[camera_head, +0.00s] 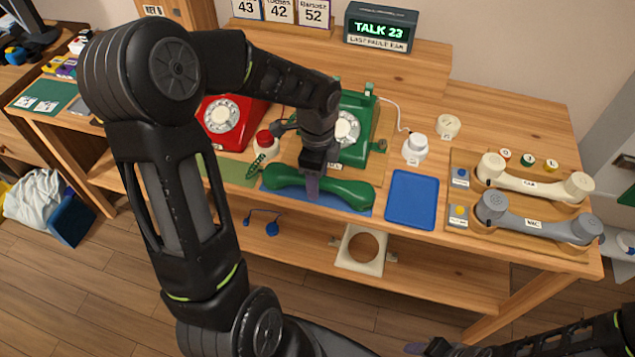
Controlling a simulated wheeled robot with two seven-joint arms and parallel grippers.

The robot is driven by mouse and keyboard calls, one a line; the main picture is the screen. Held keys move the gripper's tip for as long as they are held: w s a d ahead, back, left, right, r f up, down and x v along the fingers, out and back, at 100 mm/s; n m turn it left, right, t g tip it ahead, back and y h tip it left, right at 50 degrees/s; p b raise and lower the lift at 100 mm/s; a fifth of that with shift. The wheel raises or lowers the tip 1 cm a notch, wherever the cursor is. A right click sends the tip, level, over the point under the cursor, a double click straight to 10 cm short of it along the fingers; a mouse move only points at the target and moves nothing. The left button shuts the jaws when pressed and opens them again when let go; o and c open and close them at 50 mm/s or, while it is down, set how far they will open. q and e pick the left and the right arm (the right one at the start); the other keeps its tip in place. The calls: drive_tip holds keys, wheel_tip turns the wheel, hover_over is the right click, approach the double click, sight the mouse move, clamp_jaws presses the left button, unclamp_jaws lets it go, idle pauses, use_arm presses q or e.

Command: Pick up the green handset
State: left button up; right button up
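The green handset (343,193) lies across a blue mat (366,212) at the front of the wooden table. The green dial phone (357,152) stands behind it, partly hidden by my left arm. My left gripper (313,186) points down at the middle of the handset, with one purple-grey finger in front of the handset's near side. The other finger is hidden, so I cannot tell whether it grips. My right gripper (422,347) is low at the bottom right, in front of the table and away from the handset; its opening is unclear.
A red dial phone (226,117) stands left of the green one. A blue mat (412,200) to the right is bare. Cream (533,184) and grey (538,225) handsets rest on a wooden board at the right. A sign (380,29) reads "TALK 23".

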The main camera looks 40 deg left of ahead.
use_arm(q)
drive_tip(key=shift+c, duration=0.3)
clamp_jaws()
idle(0.6)
